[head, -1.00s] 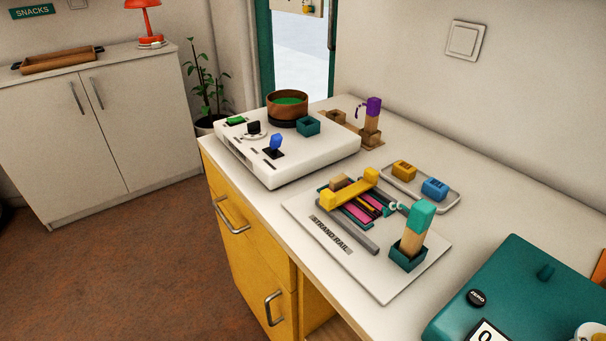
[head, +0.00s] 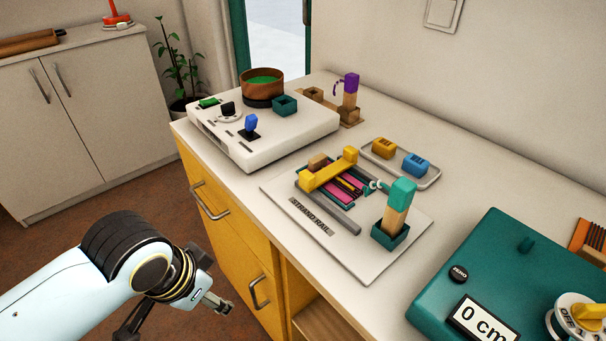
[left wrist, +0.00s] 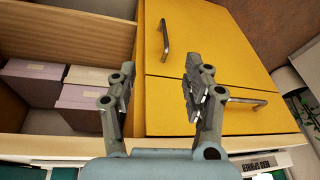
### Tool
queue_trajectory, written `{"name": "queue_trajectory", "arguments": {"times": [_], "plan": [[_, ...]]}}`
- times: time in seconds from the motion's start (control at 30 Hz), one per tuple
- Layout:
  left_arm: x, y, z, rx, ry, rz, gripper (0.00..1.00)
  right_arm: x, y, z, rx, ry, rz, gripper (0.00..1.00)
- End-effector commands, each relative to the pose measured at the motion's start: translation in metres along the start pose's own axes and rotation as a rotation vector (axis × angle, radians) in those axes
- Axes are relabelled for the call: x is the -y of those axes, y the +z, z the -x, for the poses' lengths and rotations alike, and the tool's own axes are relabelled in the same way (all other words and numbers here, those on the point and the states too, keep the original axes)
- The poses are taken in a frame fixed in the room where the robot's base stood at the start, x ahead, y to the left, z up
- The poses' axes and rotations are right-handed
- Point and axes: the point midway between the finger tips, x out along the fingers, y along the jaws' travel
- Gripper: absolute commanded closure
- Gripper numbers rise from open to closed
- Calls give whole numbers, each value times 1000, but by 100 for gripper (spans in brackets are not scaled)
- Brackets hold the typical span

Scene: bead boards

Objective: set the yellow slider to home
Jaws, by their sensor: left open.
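The yellow slider (head: 331,171) is a yellow bar with raised block ends. It lies across the rails of the white board marked STRAND RAIL (head: 287,214) on the counter. Pink strips and dark rails show beneath it. A teal-topped wooden post (head: 396,209) stands in a teal socket on the same board, to the slider's right. My left gripper (head: 203,303) is low in front of the yellow cabinet, well apart from the slider. In the left wrist view its two fingers (left wrist: 165,88) are spread and empty, facing the drawers. My right gripper is out of view.
A white box (head: 245,158) with coloured controls stands left of the board. A grey tray (head: 430,182) with yellow and blue blocks lies behind it. A teal box (head: 435,300) with a dial is at right. The yellow cabinet (head: 236,246) and counter edge lie beside my left gripper.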

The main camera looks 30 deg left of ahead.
Motion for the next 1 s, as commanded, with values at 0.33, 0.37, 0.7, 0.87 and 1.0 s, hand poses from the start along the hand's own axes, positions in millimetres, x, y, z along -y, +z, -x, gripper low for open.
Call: {"name": "queue_trajectory", "arguments": {"times": [0.33,0.37,0.7,0.87,1.0], "plan": [[-21,-104,79,-471,182,-171,50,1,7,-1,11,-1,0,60],[-22,-111,81,-510,194,-176,50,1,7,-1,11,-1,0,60],[0,-165,100,-854,238,-150,50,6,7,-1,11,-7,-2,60],[3,-177,97,-891,234,-136,50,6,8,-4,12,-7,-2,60],[-4,-195,82,-893,236,-133,50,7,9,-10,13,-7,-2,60]]}}
